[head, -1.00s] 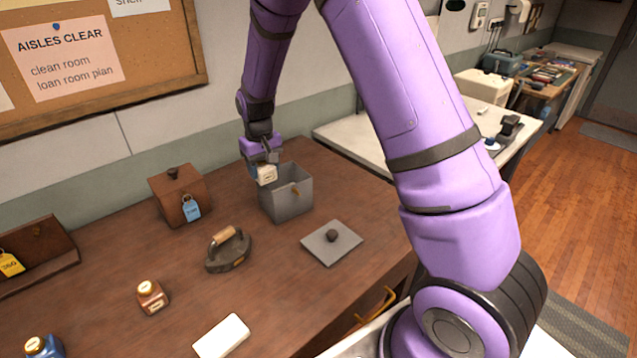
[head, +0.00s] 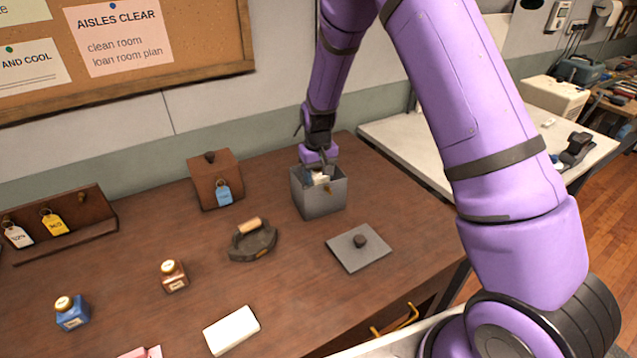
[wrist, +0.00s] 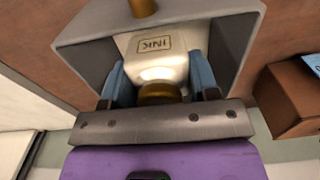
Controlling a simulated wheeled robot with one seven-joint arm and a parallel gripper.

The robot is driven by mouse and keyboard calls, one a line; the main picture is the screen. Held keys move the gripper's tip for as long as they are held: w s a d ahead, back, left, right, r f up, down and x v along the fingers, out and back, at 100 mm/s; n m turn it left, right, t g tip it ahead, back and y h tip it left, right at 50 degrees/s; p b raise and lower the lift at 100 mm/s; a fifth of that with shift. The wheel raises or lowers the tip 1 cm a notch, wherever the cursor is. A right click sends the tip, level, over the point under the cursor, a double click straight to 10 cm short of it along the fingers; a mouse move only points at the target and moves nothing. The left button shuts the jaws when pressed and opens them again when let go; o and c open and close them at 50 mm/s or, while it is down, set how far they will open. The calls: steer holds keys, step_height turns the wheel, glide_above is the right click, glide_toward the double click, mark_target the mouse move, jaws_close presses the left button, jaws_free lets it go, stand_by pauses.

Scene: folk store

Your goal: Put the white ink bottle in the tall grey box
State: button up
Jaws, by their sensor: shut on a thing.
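The tall grey box (head: 319,199) stands open on the brown table near the wall. My gripper (head: 320,172) points down into its mouth. In the wrist view my gripper (wrist: 160,95) has its blue fingers shut on the white ink bottle (wrist: 155,48), which has an INK label and a brass-coloured cap near the palm. The bottle is inside the walls of the box; only a sliver of it shows in the head view. I cannot tell whether it touches the box floor. The box's grey lid (head: 358,247) with a dark knob lies on the table in front.
A brown box (head: 214,180) with a blue tag stands left of the grey box. An old iron (head: 253,241), brown ink bottle (head: 174,276), blue ink bottle (head: 72,314) and white block (head: 231,331) lie on the table. A tag rack (head: 60,228) stands far left.

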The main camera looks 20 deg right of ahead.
mark_target(318, 183)
steer(key=shift+f, duration=1.55)
steer(key=shift+f, duration=0.1)
steer(key=o, duration=0.9)
steer(key=shift+o, duration=0.2)
step_height(318, 183, up, 12)
steer(key=shift+r, duration=0.25)
